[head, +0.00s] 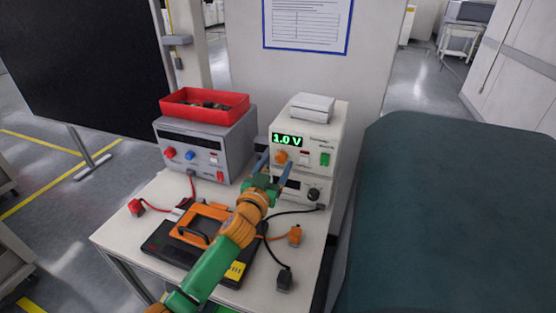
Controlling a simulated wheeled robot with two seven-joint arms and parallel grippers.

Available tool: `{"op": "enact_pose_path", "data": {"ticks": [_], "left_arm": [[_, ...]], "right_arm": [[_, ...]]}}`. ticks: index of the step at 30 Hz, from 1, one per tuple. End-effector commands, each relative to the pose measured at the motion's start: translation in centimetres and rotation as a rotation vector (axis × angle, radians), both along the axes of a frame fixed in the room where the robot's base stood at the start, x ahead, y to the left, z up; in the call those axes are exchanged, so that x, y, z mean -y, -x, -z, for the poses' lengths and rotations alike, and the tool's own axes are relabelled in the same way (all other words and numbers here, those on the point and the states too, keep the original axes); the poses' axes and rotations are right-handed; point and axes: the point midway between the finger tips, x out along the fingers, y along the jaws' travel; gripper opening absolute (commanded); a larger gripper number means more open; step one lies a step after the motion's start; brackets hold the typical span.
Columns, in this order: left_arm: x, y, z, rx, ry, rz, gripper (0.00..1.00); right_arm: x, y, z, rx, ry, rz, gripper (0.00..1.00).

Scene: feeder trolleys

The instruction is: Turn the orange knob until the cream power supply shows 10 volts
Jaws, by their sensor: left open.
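The cream power supply (338,130) stands at the back right of the trolley top (120,237). Its green display (288,140) reads 1.0 V. The orange knob (281,157) sits on its front just under the display. My left gripper (275,165) is open in front of this panel, with one blue-grey finger to the left of the knob and the other to its right. I cannot tell whether either finger touches the knob. The gripper and wrist hide part of the lower front. My right gripper is not in view.
A grey power supply (205,150) with a red bin (205,102) on top stands to the left. An orange and black case (165,237) and cables with plugs (284,278) lie in front. A large dark teal surface (450,210) fills the right side.

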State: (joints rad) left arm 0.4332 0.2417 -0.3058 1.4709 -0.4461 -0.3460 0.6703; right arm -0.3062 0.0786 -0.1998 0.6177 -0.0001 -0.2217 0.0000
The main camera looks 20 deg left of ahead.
Motion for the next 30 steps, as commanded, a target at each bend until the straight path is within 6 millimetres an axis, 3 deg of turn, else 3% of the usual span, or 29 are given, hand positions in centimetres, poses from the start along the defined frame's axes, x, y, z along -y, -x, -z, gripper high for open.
{"op": "enact_pose_path", "data": {"ticks": [6,14,22,30], "left_arm": [[0.1,-1.6,0.0,-0.001,-0.001,0.000,0.69],[0.1,-1.7,0.0,0.000,0.000,0.001,0.69],[0.1,-1.7,0.0,-0.001,0.000,0.000,0.00],[0.1,-1.7,0.1,0.000,-0.018,0.000,0.00]], "right_arm": [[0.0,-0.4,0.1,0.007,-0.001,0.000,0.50],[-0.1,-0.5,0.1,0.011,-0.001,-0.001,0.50],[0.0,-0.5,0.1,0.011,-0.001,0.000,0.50],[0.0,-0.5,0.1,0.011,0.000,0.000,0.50]]}}
